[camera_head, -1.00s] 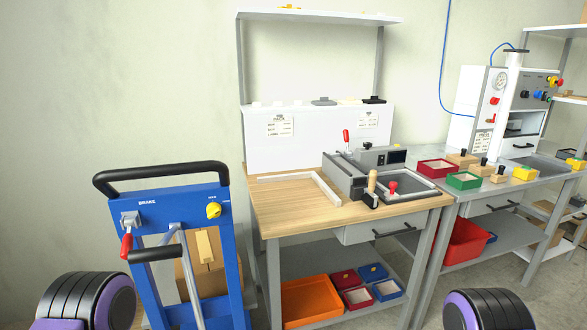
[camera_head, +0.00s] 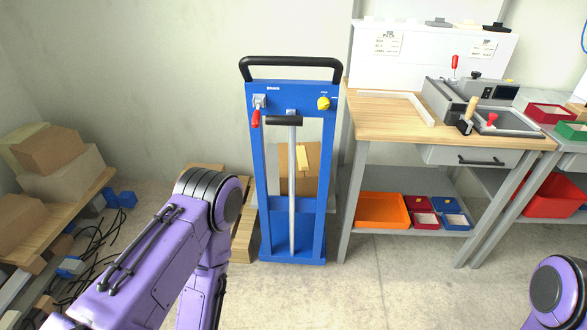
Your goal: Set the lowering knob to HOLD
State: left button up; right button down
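The lowering knob is likely the yellow knob (camera_head: 323,103) at the upper right of the blue lift frame (camera_head: 254,180). Small white labels sit around the knob, too small to read, so I cannot tell its setting. A red-handled brake lever (camera_head: 256,118) hangs at the upper left of the same frame, under the word BRAKE. My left arm shows in the lower left, in front of and left of the lift. Its gripper is out of the picture. Only a purple part of my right arm shows at the lower right edge; its gripper is not in view.
The lift has a black push bar (camera_head: 290,61) and a pump handle (camera_head: 284,120). A wooden workbench (camera_head: 385,128) with a heat-sealer-like device stands to its right. Shelves with cardboard boxes (camera_head: 60,150) and loose cables are at the left. The floor before the lift is clear.

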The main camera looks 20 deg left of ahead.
aim_at(323, 103)
jog(key=u, duration=1)
jog(key=i, duration=0.65)
jog(key=z, duration=0.5)
